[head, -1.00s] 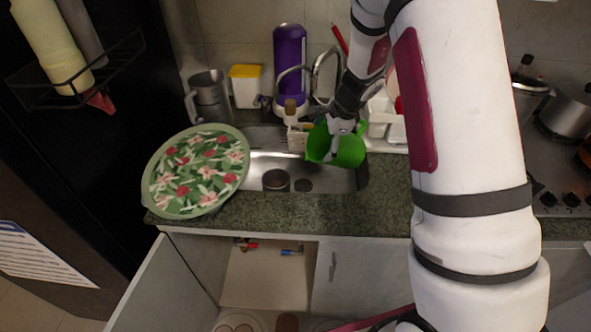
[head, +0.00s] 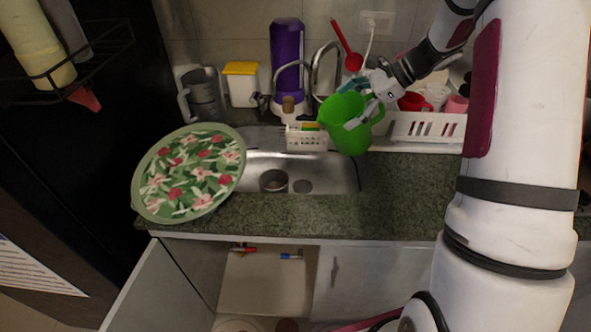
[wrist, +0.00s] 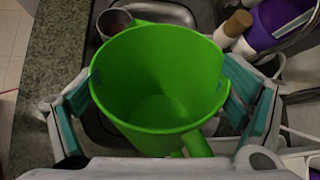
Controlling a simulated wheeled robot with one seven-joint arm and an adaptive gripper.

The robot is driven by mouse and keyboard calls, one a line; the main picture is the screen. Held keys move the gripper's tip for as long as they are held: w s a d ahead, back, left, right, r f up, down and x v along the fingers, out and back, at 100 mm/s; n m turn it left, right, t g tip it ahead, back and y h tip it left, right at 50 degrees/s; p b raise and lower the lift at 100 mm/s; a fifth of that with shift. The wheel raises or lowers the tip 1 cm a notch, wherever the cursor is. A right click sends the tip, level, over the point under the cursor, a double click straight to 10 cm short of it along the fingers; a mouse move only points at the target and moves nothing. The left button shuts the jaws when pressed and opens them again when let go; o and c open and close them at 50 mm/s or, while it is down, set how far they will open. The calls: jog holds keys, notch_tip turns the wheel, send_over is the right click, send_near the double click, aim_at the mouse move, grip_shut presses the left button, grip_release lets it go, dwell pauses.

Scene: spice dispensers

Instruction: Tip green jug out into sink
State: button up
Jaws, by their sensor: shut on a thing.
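The green jug (head: 347,124) is held at the right end of the sink (head: 330,175), raised above it and tilted a little to the left in the head view. My gripper (head: 369,101) is shut on the jug, coming from the right. In the wrist view the jug (wrist: 160,75) fills the space between my two fingers, one on each side of its wall. Its open mouth faces the camera and its inside looks empty. Its handle (wrist: 197,146) shows at the bottom. The sink's basin below is partly hidden by the jug.
A small pot (head: 273,181) is in the sink. A round floral tray (head: 190,172) overlaps the sink's left side. Behind stand the faucet (head: 312,82), a purple bottle (head: 287,60) and a sponge caddy (head: 307,139). A white dish rack (head: 428,128) is to the right. The front counter (head: 405,195) is clear.

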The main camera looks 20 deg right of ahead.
jog(key=shift+w+d+r+m+y+b, duration=0.15)
jog(key=shift+d+r+y+b, duration=0.15)
jog(key=shift+d+r+y, duration=0.65)
jog(key=shift+s+d+r+m+y+b, duration=0.1)
jog(key=shift+d+r+m+y+b, duration=0.3)
jog(key=shift+r, duration=0.9)
jog(key=shift+w+d+r+n+y+b, duration=0.1)
jog(key=shift+d+r+y+b, duration=0.1)
jog(key=shift+d+r+y, duration=0.75)
notch_tip(320, 180, up, 6)
jog(key=shift+d+f+p, duration=0.1)
jog(key=shift+f+p, duration=0.15)
jog(key=shift+p, duration=0.45)
